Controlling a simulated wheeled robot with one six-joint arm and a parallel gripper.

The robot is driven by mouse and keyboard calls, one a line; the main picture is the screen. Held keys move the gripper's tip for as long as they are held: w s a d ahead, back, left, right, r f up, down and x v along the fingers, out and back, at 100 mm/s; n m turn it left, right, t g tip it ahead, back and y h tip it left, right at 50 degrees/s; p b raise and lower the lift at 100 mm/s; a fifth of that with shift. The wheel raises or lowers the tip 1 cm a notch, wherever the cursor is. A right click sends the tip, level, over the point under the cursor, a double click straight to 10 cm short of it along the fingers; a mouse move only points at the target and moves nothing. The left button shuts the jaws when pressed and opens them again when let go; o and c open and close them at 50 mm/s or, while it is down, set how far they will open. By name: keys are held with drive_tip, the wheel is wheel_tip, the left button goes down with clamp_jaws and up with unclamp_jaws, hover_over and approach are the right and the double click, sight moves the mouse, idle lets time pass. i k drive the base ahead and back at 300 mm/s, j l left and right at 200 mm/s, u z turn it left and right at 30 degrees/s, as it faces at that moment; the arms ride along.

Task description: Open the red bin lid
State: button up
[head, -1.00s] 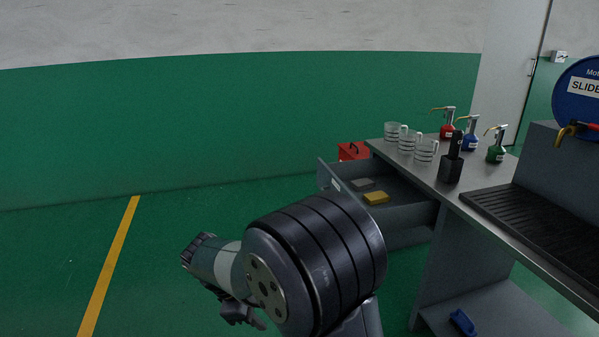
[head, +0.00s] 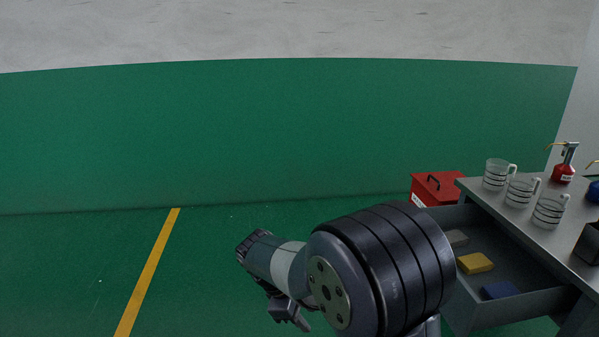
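The red bin (head: 421,196) stands on the green floor near the wall, behind the open drawer of the bench. Its red lid (head: 446,184) is shut and has a dark handle on top. The bin's lower and right parts are hidden by the drawer and the bench. My gripper (head: 302,322) is in the lower middle of the head view, in front of and to the left of the bin, well apart from it. Its fingers are small and partly hidden, so I cannot tell whether they are open.
An open drawer (head: 520,316) holds a yellow block (head: 475,262), a blue block (head: 500,290) and a grey one (head: 455,238). Clear measuring jugs (head: 520,192) and a red bottle (head: 564,170) stand on the bench top (head: 480,190). The floor at left is clear, with a yellow line (head: 150,270).

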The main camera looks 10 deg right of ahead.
sight(450, 181)
drive_tip(key=i, duration=1.7)
drive_tip(key=i+l+z, duration=0.1)
drive_tip(key=i+z, duration=0.35)
drive_tip(key=i+j+z, duration=0.1)
drive_tip(key=i+z, duration=0.35)
drive_tip(key=i+j+z, duration=0.25)
drive_tip(key=i+z, duration=0.65)
drive_tip(key=i+j+z, duration=0.1)
drive_tip(key=i+z, duration=0.35)
